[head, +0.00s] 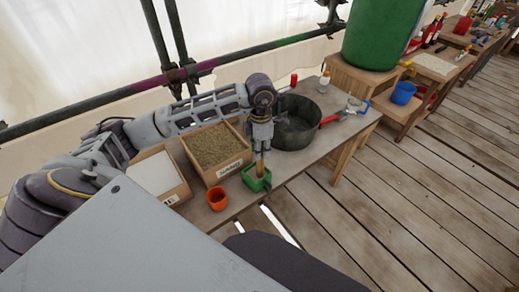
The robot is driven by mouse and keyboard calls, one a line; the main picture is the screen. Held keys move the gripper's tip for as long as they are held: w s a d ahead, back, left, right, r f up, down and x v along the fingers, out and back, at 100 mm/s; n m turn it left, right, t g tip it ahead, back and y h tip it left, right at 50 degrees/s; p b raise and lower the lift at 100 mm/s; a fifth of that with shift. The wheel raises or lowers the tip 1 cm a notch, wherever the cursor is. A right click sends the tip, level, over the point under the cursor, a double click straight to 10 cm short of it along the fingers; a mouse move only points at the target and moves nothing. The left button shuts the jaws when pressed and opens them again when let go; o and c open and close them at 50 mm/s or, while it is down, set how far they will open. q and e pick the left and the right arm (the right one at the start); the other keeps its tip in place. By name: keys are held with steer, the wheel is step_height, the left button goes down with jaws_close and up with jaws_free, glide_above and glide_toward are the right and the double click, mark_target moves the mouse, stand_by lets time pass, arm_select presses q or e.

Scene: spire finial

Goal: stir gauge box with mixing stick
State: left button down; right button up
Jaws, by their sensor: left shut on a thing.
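The gauge box appears to be the small green open box (252,180) at the table's front edge. My left gripper (262,148) is above it, pointing down, shut on the wooden mixing stick (260,168). The stick stands about upright, and its lower end reaches into the green box. The box's contents are too small to make out. My right gripper is not in view.
A box of sand (232,167) and a box of white material (155,198) stand to the left. An orange cup (217,199) is close beside the green box. A black tub (296,138) stands behind to the right. Bare tabletop (318,151) lies at right.

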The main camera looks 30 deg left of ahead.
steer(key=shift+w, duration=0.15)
arm_select(q)
steer(key=shift+w+a+b, duration=0.3)
steer(key=shift+w+a, duration=0.1)
steer(key=shift+w, duration=0.1)
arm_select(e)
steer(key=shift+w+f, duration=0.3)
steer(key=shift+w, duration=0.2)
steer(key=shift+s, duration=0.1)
arm_select(q)
steer(key=shift+s+a+b, duration=0.1)
steer(key=shift+a+b, duration=0.2)
steer(key=shift+a, duration=0.35)
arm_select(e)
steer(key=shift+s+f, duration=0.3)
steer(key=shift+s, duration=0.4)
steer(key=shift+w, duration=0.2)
